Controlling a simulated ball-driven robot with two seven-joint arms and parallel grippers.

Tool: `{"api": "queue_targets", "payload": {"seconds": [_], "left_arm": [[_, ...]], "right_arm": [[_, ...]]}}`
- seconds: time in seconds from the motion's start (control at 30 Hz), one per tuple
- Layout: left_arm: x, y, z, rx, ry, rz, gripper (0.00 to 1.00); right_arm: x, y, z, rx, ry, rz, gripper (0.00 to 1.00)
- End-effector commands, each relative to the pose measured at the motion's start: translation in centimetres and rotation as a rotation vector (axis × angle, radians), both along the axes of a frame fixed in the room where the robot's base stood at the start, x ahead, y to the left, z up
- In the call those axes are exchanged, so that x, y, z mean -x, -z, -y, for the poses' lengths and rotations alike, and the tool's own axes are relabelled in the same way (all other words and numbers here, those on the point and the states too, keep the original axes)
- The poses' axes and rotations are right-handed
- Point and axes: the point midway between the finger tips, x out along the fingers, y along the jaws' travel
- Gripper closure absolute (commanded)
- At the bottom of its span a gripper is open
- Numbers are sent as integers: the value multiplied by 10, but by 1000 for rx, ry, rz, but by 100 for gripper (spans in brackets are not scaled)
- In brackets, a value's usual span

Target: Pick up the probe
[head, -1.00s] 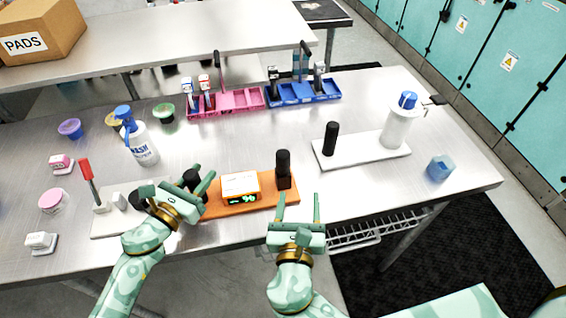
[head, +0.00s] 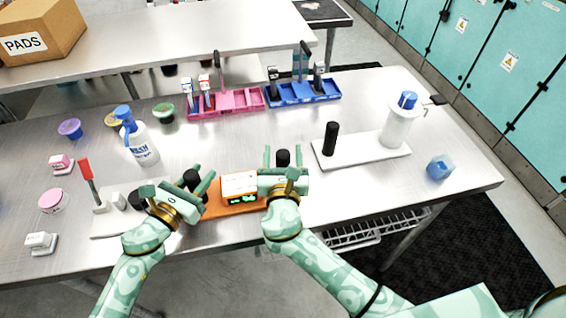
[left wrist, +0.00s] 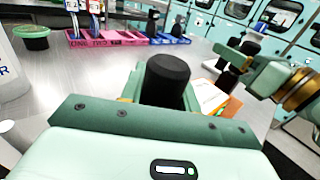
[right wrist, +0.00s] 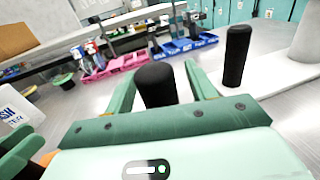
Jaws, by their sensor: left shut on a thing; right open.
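Several black cylinder-like handles are in view; I cannot tell which one the task calls the probe. My left gripper (head: 197,180) is shut on a black handle (head: 191,178) at the left end of the orange board (head: 222,209). That handle stands between the fingers in the left wrist view (left wrist: 167,78). My right gripper (head: 284,162) is open, with its fingers on either side of another black handle (head: 283,157) at the board's right end. It also shows between the fingers in the right wrist view (right wrist: 156,84). Its lower part is hidden.
A white and orange meter (head: 239,184) sits between the grippers. Pink (head: 240,99) and blue (head: 305,92) trays stand behind. A wash bottle (head: 140,145) is at left.

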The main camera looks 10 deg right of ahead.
Motion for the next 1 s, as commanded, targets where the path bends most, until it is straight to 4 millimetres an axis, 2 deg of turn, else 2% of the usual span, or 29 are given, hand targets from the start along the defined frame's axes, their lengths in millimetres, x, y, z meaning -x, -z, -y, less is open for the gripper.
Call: {"api": "queue_targets", "payload": {"seconds": [0.17,0.33,0.37,0.67,0.77,1.0], "left_arm": [[0,1,0,0,-1,-1,100],[0,1,0,0,0,-1,100],[0,1,0,0,0,-1,100],[0,1,0,-1,-1,-1,100],[0,1,0,-1,-1,-1,100],[0,1,0,-1,-1,-1,100]], "right_arm": [[0,0,0,0,0,0,44],[0,0,0,0,0,0,89],[0,0,0,0,0,0,93],[0,-3,0,0,1,1,93],[0,-15,0,-3,1,3,93],[0,-69,0,-5,1,4,93]]}}
